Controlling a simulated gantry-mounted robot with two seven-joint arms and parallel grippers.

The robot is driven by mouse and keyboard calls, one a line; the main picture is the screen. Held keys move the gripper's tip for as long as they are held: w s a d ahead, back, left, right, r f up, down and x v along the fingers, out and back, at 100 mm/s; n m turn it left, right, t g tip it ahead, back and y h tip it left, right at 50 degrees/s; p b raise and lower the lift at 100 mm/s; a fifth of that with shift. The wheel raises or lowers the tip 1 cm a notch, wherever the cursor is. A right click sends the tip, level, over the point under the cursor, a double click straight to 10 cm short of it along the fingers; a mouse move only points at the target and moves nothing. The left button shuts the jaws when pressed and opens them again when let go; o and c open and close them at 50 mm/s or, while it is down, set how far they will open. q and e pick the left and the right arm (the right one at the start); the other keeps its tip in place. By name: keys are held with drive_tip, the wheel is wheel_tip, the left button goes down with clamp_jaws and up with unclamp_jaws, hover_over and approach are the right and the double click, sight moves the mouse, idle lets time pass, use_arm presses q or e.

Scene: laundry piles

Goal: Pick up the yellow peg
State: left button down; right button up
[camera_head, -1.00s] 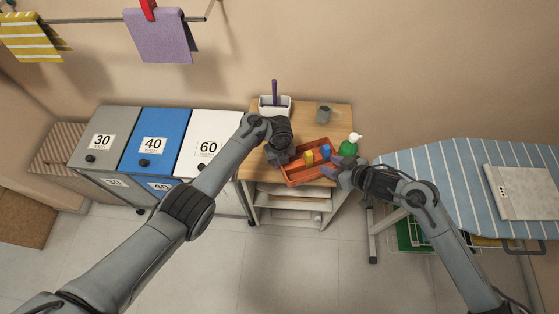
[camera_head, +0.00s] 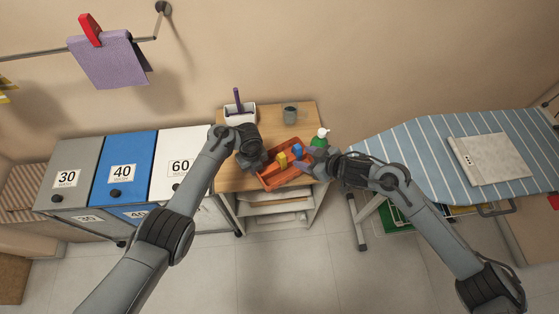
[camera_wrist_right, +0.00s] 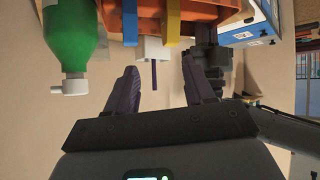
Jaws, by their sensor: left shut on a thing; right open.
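The yellow peg (camera_head: 282,161) stands in the orange basket (camera_head: 272,184) on the wooden table, with a blue peg (camera_head: 297,150) beside it. In the right wrist view the yellow peg (camera_wrist_right: 173,24) shows at the top, in front of the basket wall (camera_wrist_right: 150,10), right of the blue peg (camera_wrist_right: 130,22). My left gripper (camera_head: 258,164) is at the basket's left end and appears shut on its rim; its fingertips are hard to make out. My right gripper (camera_head: 304,167) is open and empty at the basket's right side, and its spread fingers (camera_wrist_right: 160,88) show in the wrist view.
A green bottle (camera_head: 320,138) stands close behind my right gripper. A white holder (camera_head: 240,115) with a purple stick and a grey cup (camera_head: 290,115) stand at the table's back. Laundry bins (camera_head: 122,170) are on the left, a striped ironing board (camera_head: 415,155) on the right.

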use_arm(q)
drive_tip(key=shift+w, duration=0.1)
use_arm(e)
wheel_tip(320, 180, up, 5)
drive_tip(key=w+a+t, duration=0.1)
drive_tip(key=w+t, duration=0.2)
use_arm(q)
drive_tip(key=shift+r, duration=0.1)
use_arm(e)
drive_tip(key=m+t, duration=0.2)
drive_tip(key=m, duration=0.3)
approach(283, 158)
drive_tip(key=shift+g+h, duration=0.3)
drive_tip(key=x, duration=0.5)
drive_tip(key=shift+s+a+r, duration=0.1)
drive_tip(key=shift+a+r, duration=0.1)
drive_tip(key=shift+r, duration=0.05)
drive_tip(key=shift+x, duration=3.2)
drive_tip(key=shift+d, duration=0.15)
clamp_jaws()
